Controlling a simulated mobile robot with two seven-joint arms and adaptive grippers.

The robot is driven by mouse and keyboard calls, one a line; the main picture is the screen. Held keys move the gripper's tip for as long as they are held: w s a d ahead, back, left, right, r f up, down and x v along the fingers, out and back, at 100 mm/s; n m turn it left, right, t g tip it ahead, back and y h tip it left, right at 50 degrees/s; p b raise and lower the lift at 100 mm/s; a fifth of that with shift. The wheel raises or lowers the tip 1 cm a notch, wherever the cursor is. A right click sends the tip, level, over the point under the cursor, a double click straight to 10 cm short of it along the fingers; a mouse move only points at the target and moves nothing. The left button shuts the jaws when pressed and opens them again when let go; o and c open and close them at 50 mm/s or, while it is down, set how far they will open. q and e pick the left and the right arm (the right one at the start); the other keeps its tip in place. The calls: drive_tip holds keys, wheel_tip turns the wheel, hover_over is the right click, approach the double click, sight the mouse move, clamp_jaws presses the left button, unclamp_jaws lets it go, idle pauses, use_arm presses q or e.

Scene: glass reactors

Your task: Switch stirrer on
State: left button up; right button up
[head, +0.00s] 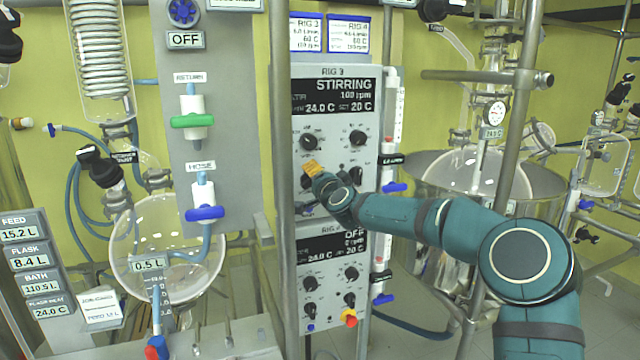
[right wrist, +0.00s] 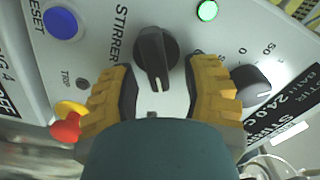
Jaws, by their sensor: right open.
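The upper control panel, marked RIG 3 (head: 333,135), has a display (head: 333,96) reading STIRRING, 100 rpm. In the right wrist view the black STIRRER knob (right wrist: 156,58) is close ahead. A green lamp (right wrist: 207,10) beside it is lit. My right gripper (right wrist: 162,78) is open, with one yellow finger to each side of the knob and visible gaps between. In the head view my right gripper (head: 312,168) is at the panel's lower left, partly hiding the knob there. My left gripper is not in view.
A blue RESET button (right wrist: 61,23) and a red-and-yellow knob (right wrist: 66,125) lie left in the wrist view; another black knob (right wrist: 250,85) is right. The lower panel's display (head: 333,246) reads OFF. A metal post (head: 280,130) stands left of the panels, glassware (head: 165,250) beyond it.

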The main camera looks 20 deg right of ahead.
drive_tip(key=s, duration=1.1)
drive_tip(key=shift+s, duration=0.35)
